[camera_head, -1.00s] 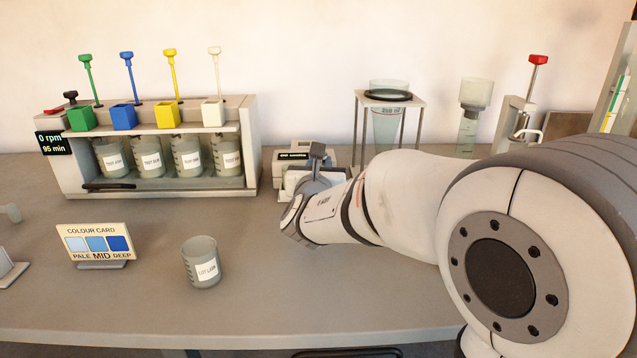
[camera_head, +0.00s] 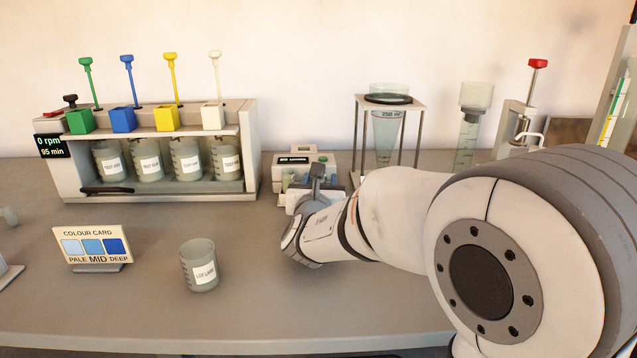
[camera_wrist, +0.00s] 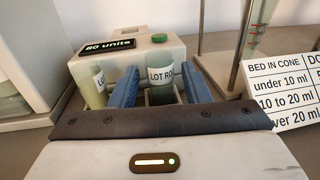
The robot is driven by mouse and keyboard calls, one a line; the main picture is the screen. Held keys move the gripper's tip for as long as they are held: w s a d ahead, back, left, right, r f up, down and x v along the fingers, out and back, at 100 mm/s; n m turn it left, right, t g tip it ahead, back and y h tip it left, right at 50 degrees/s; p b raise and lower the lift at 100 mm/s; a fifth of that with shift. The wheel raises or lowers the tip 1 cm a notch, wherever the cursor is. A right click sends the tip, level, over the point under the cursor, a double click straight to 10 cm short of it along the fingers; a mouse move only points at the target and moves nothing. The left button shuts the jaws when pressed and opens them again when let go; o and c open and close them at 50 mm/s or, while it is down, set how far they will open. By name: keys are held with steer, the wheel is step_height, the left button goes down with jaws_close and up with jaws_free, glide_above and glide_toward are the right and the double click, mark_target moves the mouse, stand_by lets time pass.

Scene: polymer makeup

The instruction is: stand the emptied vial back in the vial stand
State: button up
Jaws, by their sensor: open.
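A labelled vial reading "LOT RO" (camera_wrist: 160,78) stands upright between the two blue fingers of my gripper (camera_wrist: 160,88) in the wrist view. The fingers are open, one on each side, with a small gap to the vial. The vial's lower part sits in a pale stand (camera_wrist: 151,98), mostly hidden by my gripper's dark front edge.
A meter reading "80 units" (camera_wrist: 125,52) stands close behind the vials. A cone stand (camera_head: 390,101) is at right of it, and a stirrer bench (camera_head: 250,150) at left. A beaker (camera_head: 199,266) and colour card (camera_head: 93,246) stand in front, with bare table between.

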steer(key=shift+r+p, duration=0.25)
steer(key=shift+p, duration=0.05)
steer(key=s, duration=0.4)
steer(key=s+a+p, duration=0.1)
steer(key=s, duration=0.3)
steer(key=s+p, duration=0.1)
steer(key=s, duration=0.3)
steer(key=shift+a+f, duration=0.1)
steer(key=shift+a, duration=0.15)
steer(key=shift+p, duration=0.3)
